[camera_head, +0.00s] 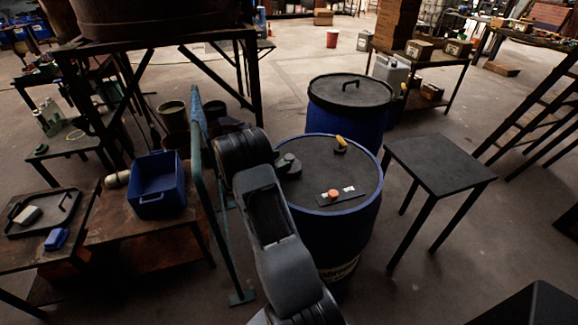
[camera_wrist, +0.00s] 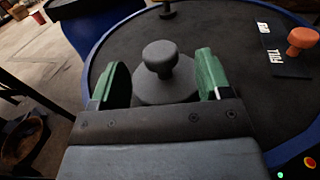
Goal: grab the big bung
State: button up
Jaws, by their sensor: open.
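The big bung (camera_wrist: 163,85), a dark grey disc with a round knob on top, sits on the dark lid of a blue vat in the wrist view. My gripper (camera_wrist: 161,74) is open, with one green finger on each side of the bung in the picture and gaps between them and the knob. I cannot tell whether the fingertips are level with the knob. In the head view my gripper (camera_head: 287,163) is over the left part of the lid, and my arm and fingers mostly hide the bung.
The blue vat (camera_head: 338,225) also bears a small plate with an orange knob (camera_head: 333,194) and a yellow-handled fitting (camera_head: 341,142). A second lidded vat (camera_head: 350,92) stands behind. A green post (camera_head: 210,185) stands left of my arm. A bare dark table (camera_head: 440,165) stands right.

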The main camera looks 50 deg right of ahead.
aim_at(285, 159)
jog(key=shift+x, duration=1.95)
jog(key=shift+w, duration=0.1)
jog(key=c, duration=1)
